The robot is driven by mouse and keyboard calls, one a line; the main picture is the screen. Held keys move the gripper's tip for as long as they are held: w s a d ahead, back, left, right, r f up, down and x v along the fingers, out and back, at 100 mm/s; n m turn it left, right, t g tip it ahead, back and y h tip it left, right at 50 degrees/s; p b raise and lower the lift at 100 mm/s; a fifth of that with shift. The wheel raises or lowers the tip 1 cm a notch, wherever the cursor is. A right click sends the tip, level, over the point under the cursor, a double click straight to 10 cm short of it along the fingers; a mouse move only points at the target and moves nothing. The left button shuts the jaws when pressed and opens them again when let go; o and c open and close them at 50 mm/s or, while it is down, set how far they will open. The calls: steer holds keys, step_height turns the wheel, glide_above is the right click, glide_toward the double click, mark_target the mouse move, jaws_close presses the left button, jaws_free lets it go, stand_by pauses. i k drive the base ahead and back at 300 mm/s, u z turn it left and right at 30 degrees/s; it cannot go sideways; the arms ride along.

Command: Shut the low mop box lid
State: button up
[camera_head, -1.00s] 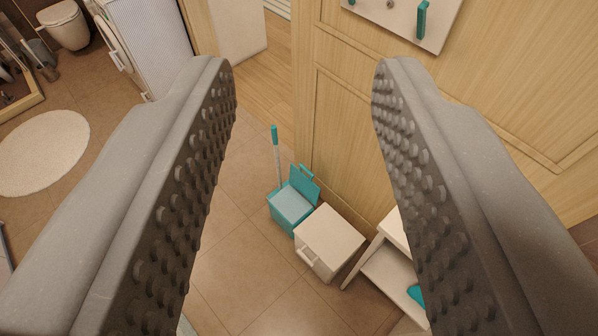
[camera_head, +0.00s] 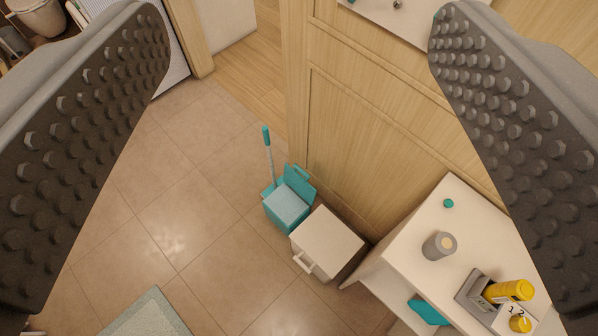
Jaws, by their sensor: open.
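The low mop box (camera_head: 286,207) is a small teal box on the tiled floor against the wooden wall, with a pale blue inside or top face. Its teal lid (camera_head: 300,183) stands raised at the back, tilted up toward the wall, with a handle at its upper edge. A mop stick with a teal grip (camera_head: 267,138) rises at the box's back left. My gripper (camera_head: 300,40) is open and empty, its two dark studded fingers wide apart at the left and right of the view. The box lies beyond and below the fingers, not touched.
A white box with a handle (camera_head: 327,243) stands right beside the mop box. A white shelf unit (camera_head: 425,215) with a grey cup (camera_head: 439,245) and yellow bottles (camera_head: 508,291) is at the right. Tiled floor to the left is clear, with a pale mat (camera_head: 148,316) at the bottom.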

mark_target(301, 186)
steer(key=k, duration=1.3)
steer(key=u, duration=0.3)
steer(key=i, duration=2.3)
steer(key=z, duration=0.6)
